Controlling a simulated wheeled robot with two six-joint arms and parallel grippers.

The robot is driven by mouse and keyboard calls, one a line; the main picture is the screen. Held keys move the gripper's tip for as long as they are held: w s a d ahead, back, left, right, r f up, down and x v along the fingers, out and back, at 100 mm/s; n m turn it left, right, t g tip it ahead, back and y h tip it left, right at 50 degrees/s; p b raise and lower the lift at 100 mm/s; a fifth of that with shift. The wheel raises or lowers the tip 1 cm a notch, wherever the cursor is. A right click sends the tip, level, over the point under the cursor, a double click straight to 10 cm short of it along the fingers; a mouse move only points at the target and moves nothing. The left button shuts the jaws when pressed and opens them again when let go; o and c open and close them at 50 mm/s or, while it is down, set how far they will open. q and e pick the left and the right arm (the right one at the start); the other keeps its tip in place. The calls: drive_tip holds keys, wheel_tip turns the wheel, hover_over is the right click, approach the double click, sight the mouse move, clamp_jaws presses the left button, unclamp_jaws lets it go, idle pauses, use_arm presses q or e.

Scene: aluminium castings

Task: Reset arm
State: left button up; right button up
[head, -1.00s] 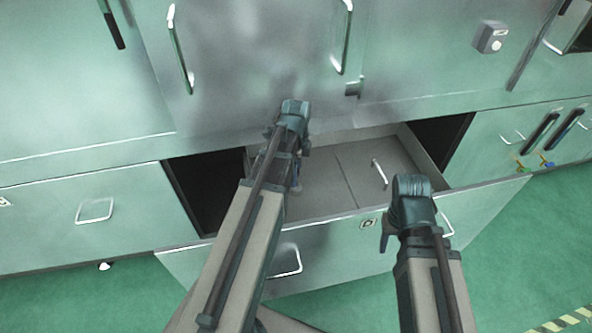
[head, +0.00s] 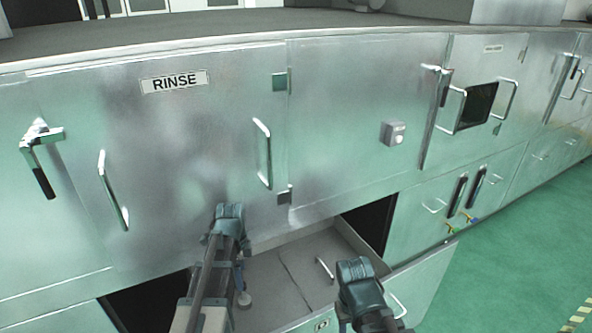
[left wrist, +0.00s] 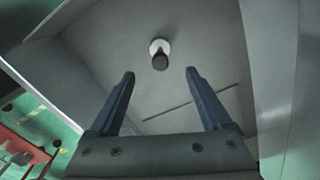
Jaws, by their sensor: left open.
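My left gripper (head: 240,277) points down into the open drawer (head: 345,232) below the panel marked RINSE. In the left wrist view its two blue fingers (left wrist: 160,76) are spread apart with nothing between them. A small piece with a white round base and a dark top (left wrist: 160,54) is on the drawer floor just beyond the fingertips. My right arm's end (head: 360,283) is over the drawer's front right part; its fingers are hidden in the head view.
The upright metal front with the RINSE label (head: 174,81) and bar handles (head: 262,153) rises behind the drawer. A switch box (head: 393,133) sits to the right.

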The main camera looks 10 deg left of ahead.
use_arm(q)
drive_tip(key=s+d+r+n+p, duration=0.5)
drive_tip(key=s+d, duration=0.1)
drive_tip(key=d, duration=0.4)
drive_tip(key=s+d+r+n+y+p, duration=0.1)
drive_tip(key=s+d+r+n+p, duration=0.5)
drive_tip(key=d, duration=0.5)
drive_tip(key=shift+s, duration=0.5)
drive_tip(key=shift+r, duration=0.1)
